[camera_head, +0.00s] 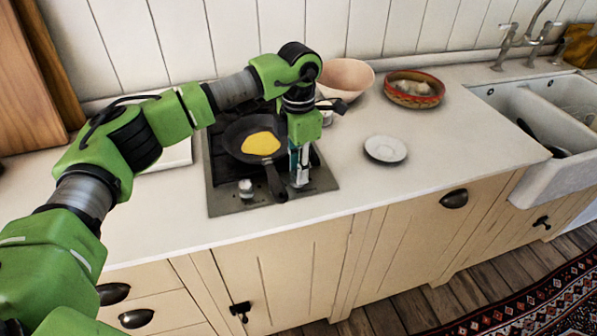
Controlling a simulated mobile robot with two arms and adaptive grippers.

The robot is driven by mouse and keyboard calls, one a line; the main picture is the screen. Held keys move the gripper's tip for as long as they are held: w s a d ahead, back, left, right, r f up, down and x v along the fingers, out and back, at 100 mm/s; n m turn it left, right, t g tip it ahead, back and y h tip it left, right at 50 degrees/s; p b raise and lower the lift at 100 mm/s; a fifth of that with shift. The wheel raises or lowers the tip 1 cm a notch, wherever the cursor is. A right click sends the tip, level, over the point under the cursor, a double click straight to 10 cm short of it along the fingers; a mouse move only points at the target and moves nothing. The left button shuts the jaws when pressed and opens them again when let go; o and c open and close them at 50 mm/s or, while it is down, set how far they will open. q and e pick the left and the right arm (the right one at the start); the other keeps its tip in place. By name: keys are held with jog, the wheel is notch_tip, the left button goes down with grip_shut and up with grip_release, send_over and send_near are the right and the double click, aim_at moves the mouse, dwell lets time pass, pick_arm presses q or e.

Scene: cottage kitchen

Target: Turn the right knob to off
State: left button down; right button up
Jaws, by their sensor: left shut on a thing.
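The stove (225,203) is a dark two-knob hob set in the white counter. Its left knob (246,188) shows plainly at the front edge. My left gripper (299,181) points down at the front right of the hob and is shut on the right knob, which its fingers mostly hide. I cannot tell which way the knob is turned. A black pan (234,139) with a yellow egg (261,143) sits on the hob, its handle (276,184) pointing to the front, just left of my gripper. My right gripper is out of view.
A beige bowl (346,77) and a patterned red bowl (414,88) stand behind and to the right. A small white saucer (385,149) lies right of the hob. The counter (455,130) between saucer and sink (540,115) is clear.

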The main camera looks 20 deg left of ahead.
pick_arm(q)
jog(key=shift+m, duration=0.6)
jog(key=shift+b, duration=0.3)
jog(key=c, duration=1.8)
grip_release()
jog(key=shift+r, duration=0.1)
jog(key=shift+r, duration=0.25)
notch_tip(320, 180, up, 11)
jog(key=shift+r, duration=0.2)
